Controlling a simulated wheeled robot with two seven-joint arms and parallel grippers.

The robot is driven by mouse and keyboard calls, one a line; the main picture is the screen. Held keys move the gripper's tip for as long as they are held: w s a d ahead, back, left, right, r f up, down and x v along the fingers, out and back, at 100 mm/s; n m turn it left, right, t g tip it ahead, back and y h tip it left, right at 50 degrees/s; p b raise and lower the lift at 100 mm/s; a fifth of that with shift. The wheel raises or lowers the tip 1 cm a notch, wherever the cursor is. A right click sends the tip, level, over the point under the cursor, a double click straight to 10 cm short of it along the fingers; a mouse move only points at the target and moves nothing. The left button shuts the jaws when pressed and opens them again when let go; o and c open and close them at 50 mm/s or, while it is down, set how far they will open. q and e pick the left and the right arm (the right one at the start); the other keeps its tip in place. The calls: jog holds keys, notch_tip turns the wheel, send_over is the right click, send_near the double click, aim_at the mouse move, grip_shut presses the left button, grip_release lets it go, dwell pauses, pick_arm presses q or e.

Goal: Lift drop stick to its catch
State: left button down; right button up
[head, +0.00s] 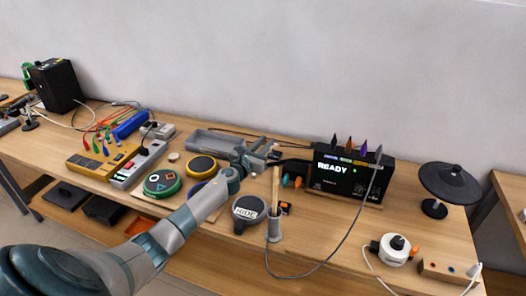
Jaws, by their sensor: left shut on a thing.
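My left gripper (244,157) reaches in over the right end of a grey tray-like frame (212,140) at the back middle of the table. It is shut on a small part there, which I take to be the drop stick; the jaws and wrist mostly hide it. I cannot tell its tilt or make out a catch. A pale wooden stick (275,188) stands upright in a grey cup (275,229), right of and nearer than the gripper, apart from it. My right gripper is not in view.
A black box reading READY (333,182) and a dark round pad (450,183) stand to the right. A cable hangs over the front edge.

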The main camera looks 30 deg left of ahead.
pick_arm(q)
jog(key=shift+w+a+r, duration=0.15)
jog(key=shift+w+r, duration=0.25)
jog(key=shift+r, duration=0.2)
jog(key=shift+w+a+r, duration=0.15)
jog(key=shift+w+r, duration=0.2)
jog(key=shift+r, duration=0.2)
jog(key=shift+a+r, duration=0.1)
jog(key=shift+r, duration=0.2)
jog(key=c, duration=1.6)
grip_release()
jog(key=shift+w, duration=0.1)
jog(key=shift+f, duration=0.3)
jog(key=shift+s+d+b, duration=0.25)
jog(key=shift+s, duration=2.6)
jog(key=shift+s+d+b, duration=0.3)
jog(key=shift+s, duration=2.6)
jog(key=shift+s+d+b, duration=0.25)
jog(key=shift+s, duration=2.6)
